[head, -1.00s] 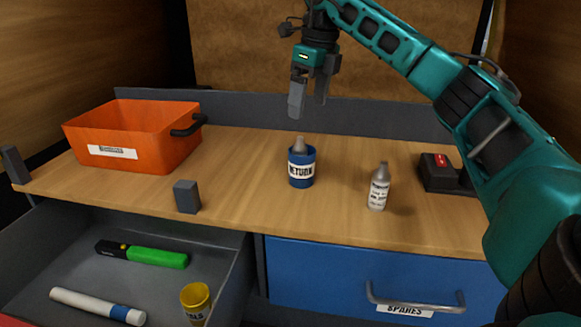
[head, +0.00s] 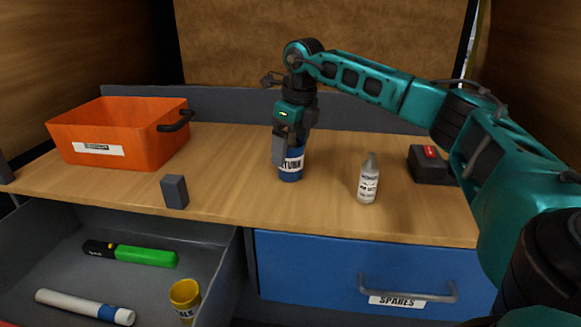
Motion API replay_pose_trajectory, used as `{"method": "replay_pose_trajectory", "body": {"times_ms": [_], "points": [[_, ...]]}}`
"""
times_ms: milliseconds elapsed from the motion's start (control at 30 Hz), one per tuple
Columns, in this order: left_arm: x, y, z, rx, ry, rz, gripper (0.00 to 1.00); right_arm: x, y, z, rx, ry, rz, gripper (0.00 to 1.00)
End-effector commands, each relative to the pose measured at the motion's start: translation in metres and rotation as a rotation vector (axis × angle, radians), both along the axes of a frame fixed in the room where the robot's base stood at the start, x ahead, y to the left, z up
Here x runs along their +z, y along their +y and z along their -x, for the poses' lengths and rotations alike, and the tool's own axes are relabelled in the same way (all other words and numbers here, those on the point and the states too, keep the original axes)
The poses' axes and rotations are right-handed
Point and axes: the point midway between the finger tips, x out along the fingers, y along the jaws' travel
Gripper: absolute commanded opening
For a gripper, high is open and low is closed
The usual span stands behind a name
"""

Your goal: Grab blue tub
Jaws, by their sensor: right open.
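The blue tub (head: 291,173) with a white label stands upright on the wooden bench, near its middle. My right gripper (head: 285,150) has come down over it from above, fingers pointing down. One grey finger covers the tub's left side and part of its label. The gripper is open; whether a finger touches the tub cannot be told. The tub's top and whatever stands in it are hidden behind the gripper. My left gripper is not in view.
A grey-white bottle (head: 368,180) stands right of the tub, with a black box (head: 431,166) beyond. An orange bin (head: 118,135) sits left and a grey block (head: 175,191) nearer. The open drawer (head: 75,240) holds a green marker, a white tube and a yellow cup (head: 185,297).

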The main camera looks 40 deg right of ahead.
Motion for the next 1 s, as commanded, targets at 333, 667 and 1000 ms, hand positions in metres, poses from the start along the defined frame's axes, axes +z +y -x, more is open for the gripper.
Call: {"method": "replay_pose_trajectory", "body": {"times_ms": [333,667,1000], "points": [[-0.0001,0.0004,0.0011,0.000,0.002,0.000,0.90,0.0004,0.0003,-0.0002,0.000,0.000,0.000,0.72],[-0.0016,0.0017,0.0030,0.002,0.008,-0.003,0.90,0.0007,0.0003,-0.0002,0.000,-0.001,0.000,0.40],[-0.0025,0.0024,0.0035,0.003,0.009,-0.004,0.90,0.0019,0.0003,-0.0007,0.000,-0.004,-0.001,0.11]]}}
